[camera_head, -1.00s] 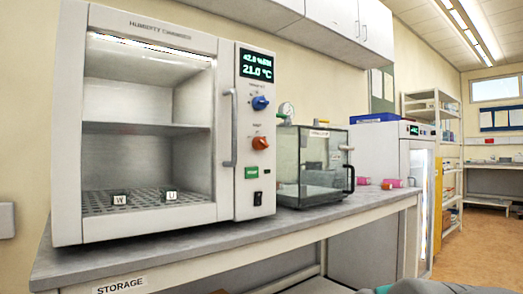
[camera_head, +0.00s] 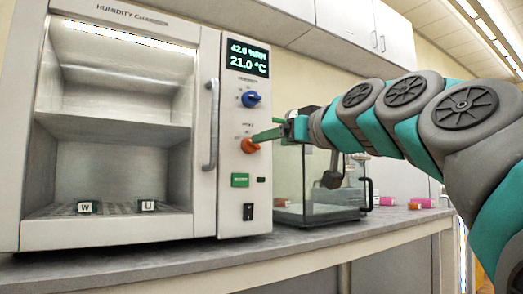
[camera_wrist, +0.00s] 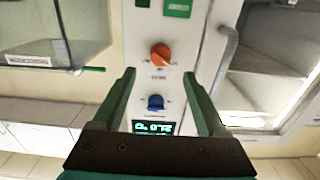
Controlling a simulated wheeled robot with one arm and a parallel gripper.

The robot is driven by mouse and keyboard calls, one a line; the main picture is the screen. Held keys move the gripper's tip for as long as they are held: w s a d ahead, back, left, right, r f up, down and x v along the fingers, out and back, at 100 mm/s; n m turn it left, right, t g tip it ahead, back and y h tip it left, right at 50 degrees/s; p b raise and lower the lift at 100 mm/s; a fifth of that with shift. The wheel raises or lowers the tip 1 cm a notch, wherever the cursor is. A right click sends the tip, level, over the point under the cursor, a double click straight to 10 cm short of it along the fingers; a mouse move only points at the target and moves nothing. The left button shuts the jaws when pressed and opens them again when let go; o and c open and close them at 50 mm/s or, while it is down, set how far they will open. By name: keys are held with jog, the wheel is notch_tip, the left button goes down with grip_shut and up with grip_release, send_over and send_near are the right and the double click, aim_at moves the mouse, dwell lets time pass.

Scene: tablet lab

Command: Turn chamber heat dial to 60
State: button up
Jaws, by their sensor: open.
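The humidity chamber (camera_head: 205,205) stands on the bench at the left, with a control panel on its right side. Its orange heat dial (camera_head: 250,146) sits below the blue humidity dial (camera_head: 250,99). The display (camera_head: 247,59) reads 21.0 °C. My gripper (camera_head: 268,137) is at the panel near the orange dial, its fingertips partly overlapping it in the head view. In the wrist view, which looks upside down, the open green fingers (camera_wrist: 159,75) lie either side of the panel. The orange dial (camera_wrist: 160,54) shows just beyond and between the fingertips, with no visible contact. The blue dial (camera_wrist: 155,102) is between the fingers.
The chamber's vertical door handle (camera_head: 212,125) is left of the panel. A green button (camera_head: 240,180) and black switch (camera_head: 248,212) sit below the dials. A glass box (camera_head: 300,190) stands close on the right. Pink items (camera_head: 420,203) lie farther along the bench.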

aim_at(251, 145)
jog(key=x, duration=0.7)
jog(key=shift+w+a+p, duration=0.25)
jog(key=shift+p, duration=0.2)
jog(key=shift+c, duration=0.4)
grip_shut()
